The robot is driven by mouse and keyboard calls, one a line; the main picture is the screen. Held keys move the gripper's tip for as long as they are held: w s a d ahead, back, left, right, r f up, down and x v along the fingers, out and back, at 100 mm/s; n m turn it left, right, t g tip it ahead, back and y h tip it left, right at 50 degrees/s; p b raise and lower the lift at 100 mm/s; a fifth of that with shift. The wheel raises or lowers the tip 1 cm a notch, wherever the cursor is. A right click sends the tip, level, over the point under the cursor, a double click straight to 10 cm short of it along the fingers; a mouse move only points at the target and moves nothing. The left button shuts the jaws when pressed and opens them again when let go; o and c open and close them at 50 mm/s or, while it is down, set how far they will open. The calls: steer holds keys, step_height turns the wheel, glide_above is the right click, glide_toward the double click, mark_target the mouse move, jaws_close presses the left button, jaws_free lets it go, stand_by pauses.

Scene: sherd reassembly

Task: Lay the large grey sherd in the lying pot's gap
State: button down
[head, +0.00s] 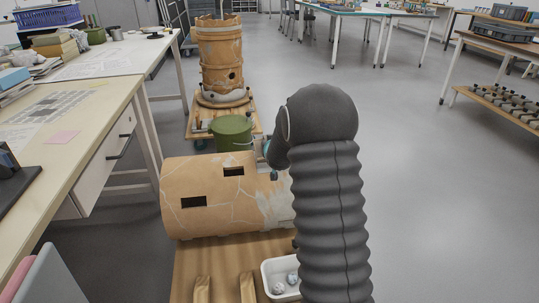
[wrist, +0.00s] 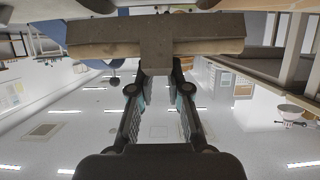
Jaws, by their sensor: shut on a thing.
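The lying pot (head: 215,218), a large tan cylinder with pale crack lines, rests on its side on a wooden stand. Two dark rectangular gaps show in its upper wall, one (head: 233,171) towards the back and one (head: 194,202) nearer the front left. My gripper (wrist: 160,82) is shut on the stem of a grey-brown slab, which looks like the large grey sherd (wrist: 110,36); the slab spans the top of the wrist view. In the head view my dark arm hides the sherd and most of the gripper, at the pot's right end. I cannot tell the sherd's distance from either gap.
A white tray (head: 268,284) with crumpled pieces sits by the wooden base (head: 222,268) in front. A green drum (head: 231,132) and a banded upright pot (head: 221,58) stand behind. A long workbench (head: 112,92) borders the left. Open floor (head: 430,170) lies right.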

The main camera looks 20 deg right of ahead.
steer(key=shift+s+d+f, duration=0.1)
steer(key=shift+s+d, duration=0.05)
steer(key=shift+f, duration=1.95)
steer(key=shift+f, duration=0.2)
steer(key=c, duration=1.1)
jaws_free()
steer(key=shift+c, duration=0.2)
steer(key=shift+r, duration=0.15)
